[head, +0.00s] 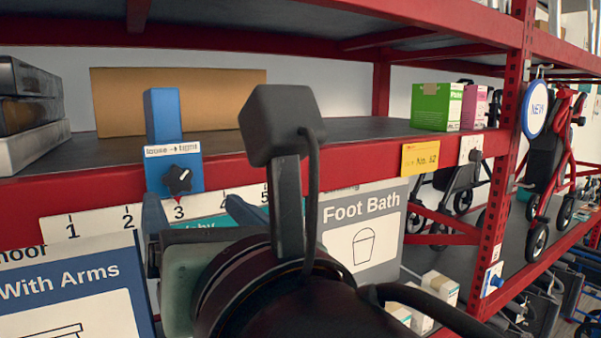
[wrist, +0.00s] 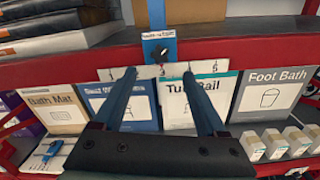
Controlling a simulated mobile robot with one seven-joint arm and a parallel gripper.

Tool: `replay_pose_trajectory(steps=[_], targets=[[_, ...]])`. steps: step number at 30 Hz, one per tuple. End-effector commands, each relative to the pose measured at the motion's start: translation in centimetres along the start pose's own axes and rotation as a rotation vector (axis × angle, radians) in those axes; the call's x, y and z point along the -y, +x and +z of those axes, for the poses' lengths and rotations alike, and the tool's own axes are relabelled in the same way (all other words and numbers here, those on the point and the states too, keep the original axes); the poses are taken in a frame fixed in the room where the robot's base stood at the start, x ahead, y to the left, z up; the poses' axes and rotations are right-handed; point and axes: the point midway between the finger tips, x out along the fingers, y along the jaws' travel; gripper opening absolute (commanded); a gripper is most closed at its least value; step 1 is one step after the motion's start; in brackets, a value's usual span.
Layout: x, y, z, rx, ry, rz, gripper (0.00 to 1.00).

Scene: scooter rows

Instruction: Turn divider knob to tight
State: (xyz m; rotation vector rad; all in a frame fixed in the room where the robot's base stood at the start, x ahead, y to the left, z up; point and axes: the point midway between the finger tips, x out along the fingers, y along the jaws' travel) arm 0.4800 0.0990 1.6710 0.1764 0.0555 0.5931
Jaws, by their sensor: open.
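The black divider knob (head: 178,180) sits on the blue divider (head: 163,116) clamped at the front edge of the red shelf. A white label (head: 172,150) above the knob reads "loose" with an arrow to "tight". A pale mark on the knob points to the upper right. The knob (wrist: 159,52) and the divider (wrist: 157,16) also show at the top middle of the wrist view. My gripper (wrist: 159,73) is open and empty, its two blue fingers apart, just below and in front of the knob, one to each side. My wrist hides part of the shelf front.
A numbered strip (head: 97,222) runs along the shelf front, with a red pointer by 3. Boxes such as Foot Bath (head: 362,235) stand below. Stacked boxes (head: 28,112) lie left and a cardboard panel (head: 215,100) behind.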

Motion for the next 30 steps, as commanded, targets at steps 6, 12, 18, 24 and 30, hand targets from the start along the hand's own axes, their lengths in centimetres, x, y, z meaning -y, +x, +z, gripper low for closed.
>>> replay_pose_trajectory(steps=[6,12,18,24,30], targets=[[-0.2,4.5,0.1,-0.002,0.005,0.003,0.74],[-0.1,7.7,0.2,0.0,0.004,0.001,0.74],[0.0,9.3,0.1,0.001,0.003,0.0,0.74],[0.0,9.5,0.1,0.002,0.002,-0.001,0.74],[0.0,9.4,0.1,0.002,0.002,-0.001,0.58]])
